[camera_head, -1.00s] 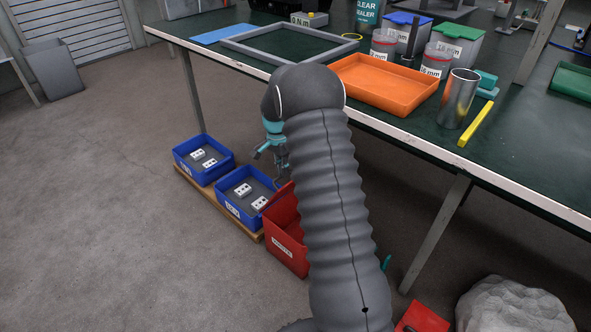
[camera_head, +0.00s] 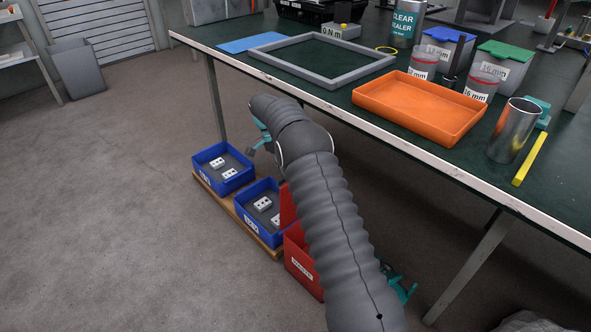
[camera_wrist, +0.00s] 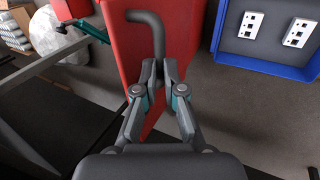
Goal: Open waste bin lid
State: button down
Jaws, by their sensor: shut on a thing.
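The red waste bin (camera_head: 300,264) with a white label stands on the floor beside the table, partly hidden by my arm. A red panel, seemingly its lid (camera_head: 288,207), shows steeply tilted above it next to the blue bins. In the wrist view the red lid (camera_wrist: 120,40) fills the upper middle and carries a bent grey bar handle (camera_wrist: 157,32). My gripper (camera_wrist: 159,74) is shut on the lower end of this handle. In the head view its fingertips are hidden; only teal parts show beyond my arm.
Two blue bins (camera_head: 236,182) (camera_head: 241,213) with white sockets sit on a wooden board left of the waste bin. The table (camera_head: 400,133) with an orange tray (camera_head: 362,98) overhangs on the right; its leg (camera_head: 470,262) stands near. Floor at left is clear.

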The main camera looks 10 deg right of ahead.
jog(key=shift+s+a+f, duration=0.1)
jog(key=shift+f, duration=1.1)
jog(key=c, duration=1.2)
grip_release()
jog(key=shift+w+f, duration=0.2)
jog(key=shift+r, duration=0.35)
jog(key=v, duration=0.7)
jog(key=shift+w+r, duration=0.1)
